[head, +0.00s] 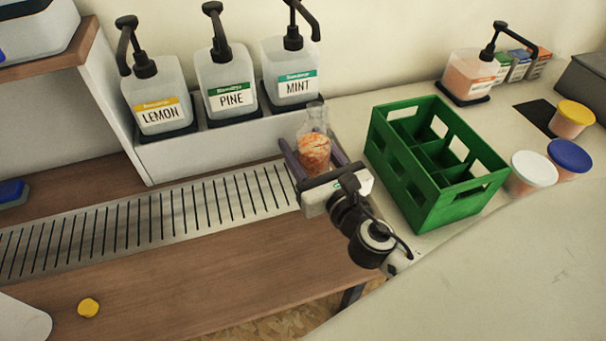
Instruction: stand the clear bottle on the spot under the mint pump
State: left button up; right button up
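The clear bottle (314,120) stands roughly upright with orange showing in its lower part. It is just off the right end of the slotted drip grate (150,217), in front of and slightly right of the mint pump (291,80). My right gripper (307,146) reaches in from the lower right, with one dark finger on each side of the bottle. I cannot tell whether the fingers press on it or whether its base rests on anything. The spot under the mint spout is partly hidden by the bottle and gripper. My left gripper is not in view.
The pine (226,80) and lemon (155,92) pumps stand left of mint on a raised white ledge (210,145). A green divided crate (430,190) is close to the right of my gripper. Lidded tubs (532,170) stand beyond it. A yellow cap (88,307) lies front left.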

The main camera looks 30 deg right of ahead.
jog(key=w+d+m+h, duration=0.1)
jog(key=w+d+h, duration=0.1)
jog(key=w+d, duration=0.65)
pick_arm(q)
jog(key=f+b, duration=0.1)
jog(key=b, duration=0.1)
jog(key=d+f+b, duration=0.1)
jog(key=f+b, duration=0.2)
jog(key=b, duration=0.1)
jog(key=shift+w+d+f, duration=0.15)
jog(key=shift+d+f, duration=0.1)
pick_arm(e)
notch_tip(320, 180, down, 9)
jog(key=w+a, duration=0.1)
jog(key=shift+w+a+f, duration=0.15)
jog(key=shift+w+f, duration=0.05)
jog(key=shift+w, duration=0.1)
jog(key=o, duration=1.1)
jog(key=shift+f, duration=0.1)
jog(key=o, duration=0.3)
